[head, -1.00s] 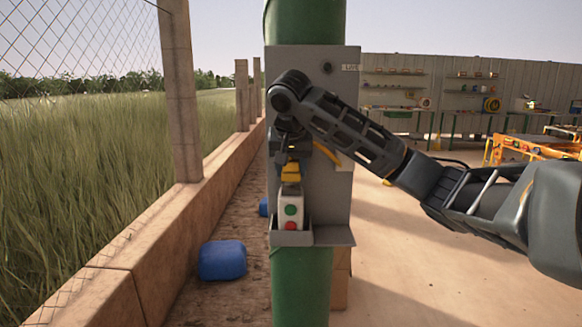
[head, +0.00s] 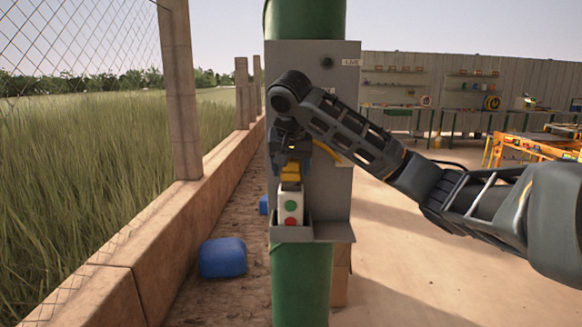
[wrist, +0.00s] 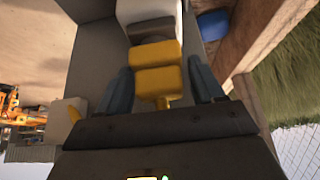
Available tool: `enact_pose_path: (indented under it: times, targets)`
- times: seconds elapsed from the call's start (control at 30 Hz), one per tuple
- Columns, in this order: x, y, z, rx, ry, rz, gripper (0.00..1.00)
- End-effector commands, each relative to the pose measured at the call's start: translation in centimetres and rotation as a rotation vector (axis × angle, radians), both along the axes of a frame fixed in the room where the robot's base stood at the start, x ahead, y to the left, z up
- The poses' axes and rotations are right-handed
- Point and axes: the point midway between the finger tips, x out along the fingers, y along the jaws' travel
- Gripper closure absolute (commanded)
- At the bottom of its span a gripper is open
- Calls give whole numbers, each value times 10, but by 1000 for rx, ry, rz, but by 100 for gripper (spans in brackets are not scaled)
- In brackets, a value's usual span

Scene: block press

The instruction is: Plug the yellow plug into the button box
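The yellow plug (head: 289,174) is at the top end of the button box (head: 291,207), a pale case with a green and a red button. In the wrist view the plug (wrist: 158,80) lies between the two dark fingertips (wrist: 160,88), lined up with the dark top of the pale box (wrist: 148,12). The plug is at or very near the box top; I cannot tell how deep it sits. A yellow cord (head: 326,150) shows behind my arm.
The box stands in a grey holder (head: 322,232) on a grey panel (head: 335,200) fixed to a green post (head: 302,285). A low wall (head: 165,262) and fence are to the left. A blue container (head: 222,258) lies on the ground.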

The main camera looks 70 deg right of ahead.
Motion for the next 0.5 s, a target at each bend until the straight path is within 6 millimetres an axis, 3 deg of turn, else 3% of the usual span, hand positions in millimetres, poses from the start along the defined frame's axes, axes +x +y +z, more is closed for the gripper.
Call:
enact_pose_path:
  times: [0.13, 0.5]
  targets:
    - [0, 0, 0, 0, 0, 0, 20]
    - [-2, 5, 10, -2, -1, 1, 20]
